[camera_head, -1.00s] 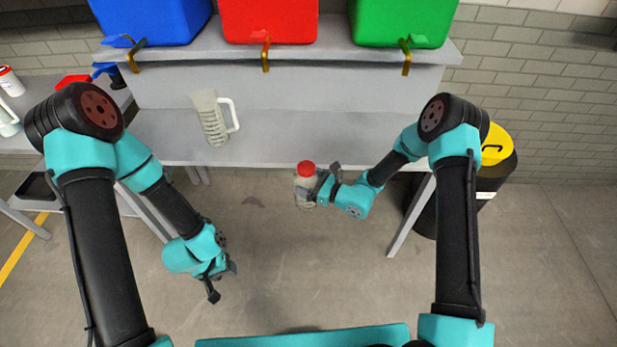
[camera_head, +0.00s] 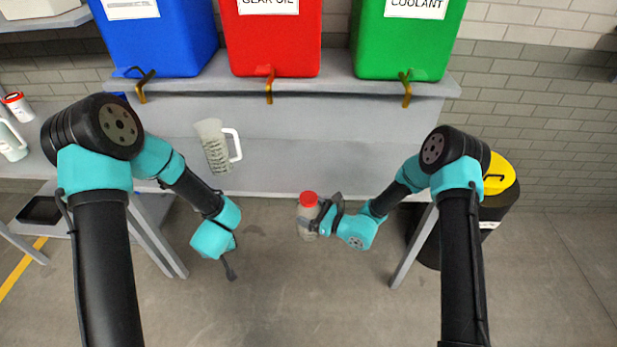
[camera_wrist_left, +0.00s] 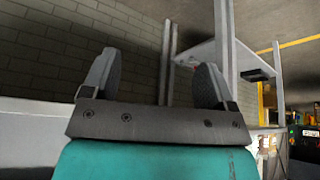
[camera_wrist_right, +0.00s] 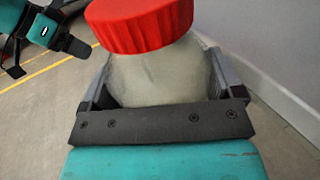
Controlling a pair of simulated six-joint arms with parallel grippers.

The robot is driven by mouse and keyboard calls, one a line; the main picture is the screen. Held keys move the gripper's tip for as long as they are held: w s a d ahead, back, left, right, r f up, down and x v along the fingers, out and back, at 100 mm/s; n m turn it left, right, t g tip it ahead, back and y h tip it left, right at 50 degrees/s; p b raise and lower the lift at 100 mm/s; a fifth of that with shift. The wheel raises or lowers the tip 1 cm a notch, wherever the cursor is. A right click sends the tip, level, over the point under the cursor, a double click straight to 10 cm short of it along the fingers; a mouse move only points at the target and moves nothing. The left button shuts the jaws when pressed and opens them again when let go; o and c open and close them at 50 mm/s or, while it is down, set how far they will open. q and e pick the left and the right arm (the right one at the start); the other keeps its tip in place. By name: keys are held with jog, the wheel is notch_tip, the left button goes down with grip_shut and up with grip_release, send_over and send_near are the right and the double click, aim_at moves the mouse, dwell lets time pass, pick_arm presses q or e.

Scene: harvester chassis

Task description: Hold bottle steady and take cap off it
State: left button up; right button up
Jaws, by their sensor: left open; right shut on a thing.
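A pale translucent bottle (camera_head: 308,222) with a red cap (camera_head: 309,199) is upright in the air in front of the table edge. My right gripper (camera_head: 312,218) is shut on the bottle's body from the right. In the right wrist view the bottle (camera_wrist_right: 160,75) sits between both fingers, and the ridged red cap (camera_wrist_right: 140,22) is on its top. My left gripper (camera_head: 230,270) is to the left of the bottle and lower, apart from it, pointing down. In the left wrist view its fingers (camera_wrist_left: 155,85) are spread with nothing between them.
A clear measuring jug (camera_head: 215,150) stands on the grey table (camera_head: 275,180). Blue (camera_head: 160,40), red (camera_head: 272,45) and green (camera_head: 408,45) containers with brass taps stand on the shelf behind. A black bin with a yellow lid (camera_head: 497,175) is at the right.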

pick_arm(q)
jog(key=w+d+r+n+y, duration=0.1)
jog(key=w+d+r+y, duration=0.15)
jog(key=w+r, duration=0.3)
notch_tip(320, 180, up, 15)
jog(key=m+g+h, duration=0.1)
jog(key=g+h, duration=0.3)
jog(key=g, duration=0.1)
send_over(308, 197)
jog(key=shift+d, duration=0.1)
jog(key=shift+f, duration=4)
jog(key=shift+c, duration=0.2)
